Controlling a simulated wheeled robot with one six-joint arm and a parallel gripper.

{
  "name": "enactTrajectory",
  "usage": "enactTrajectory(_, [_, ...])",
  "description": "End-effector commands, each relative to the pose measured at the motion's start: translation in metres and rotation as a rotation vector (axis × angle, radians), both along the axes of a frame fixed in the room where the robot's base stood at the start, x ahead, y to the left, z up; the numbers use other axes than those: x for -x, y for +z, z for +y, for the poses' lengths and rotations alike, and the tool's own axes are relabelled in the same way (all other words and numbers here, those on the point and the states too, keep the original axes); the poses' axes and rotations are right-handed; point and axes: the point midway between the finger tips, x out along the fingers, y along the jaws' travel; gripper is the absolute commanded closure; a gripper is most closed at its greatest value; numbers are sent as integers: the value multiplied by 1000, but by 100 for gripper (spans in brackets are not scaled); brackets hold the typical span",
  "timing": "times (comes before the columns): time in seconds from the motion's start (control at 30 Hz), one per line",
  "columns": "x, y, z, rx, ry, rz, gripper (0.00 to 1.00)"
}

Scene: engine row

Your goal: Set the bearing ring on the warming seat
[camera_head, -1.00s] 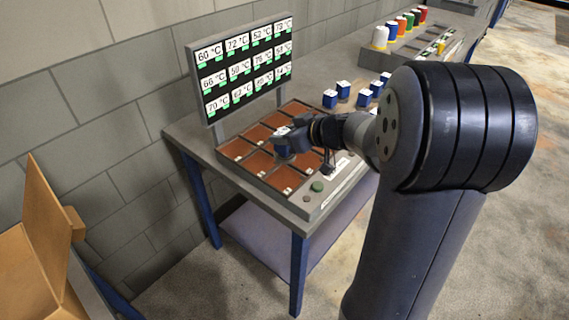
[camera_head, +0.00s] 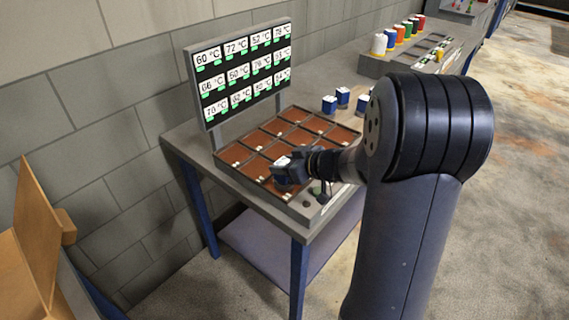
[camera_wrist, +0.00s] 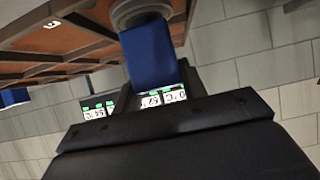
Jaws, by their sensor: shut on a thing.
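My gripper (camera_head: 288,172) is over the near-edge cells of the warming unit (camera_head: 222,168), a grey bench-top tray of brown square seats. It is shut on a blue block (camera_wrist: 150,55), which has a grey round ring-like part (camera_wrist: 140,12) at its far end; I take this to be the bearing ring. In the head view the held piece shows a pale top (camera_head: 283,161). The gap between it and the seats is hard to judge. Brown seats (camera_wrist: 75,42) also show at the upper left of the wrist view.
A display board (camera_head: 240,72) with several temperature readings stands behind the tray. Several blue blocks (camera_head: 329,104) with pale tops stand beyond the tray. Coloured spools or cups (camera_head: 379,44) stand in a farther rack. A brown box (camera_head: 40,230) is at lower left.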

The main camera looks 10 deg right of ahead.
Motion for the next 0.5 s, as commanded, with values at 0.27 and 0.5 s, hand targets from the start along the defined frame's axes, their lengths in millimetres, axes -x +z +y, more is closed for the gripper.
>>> enactTrajectory(0.27, [0, -1, 0, 0, 0, 0, 41])
enactTrajectory(0.5, [0, -1, 0, 0, 0, 0, 38])
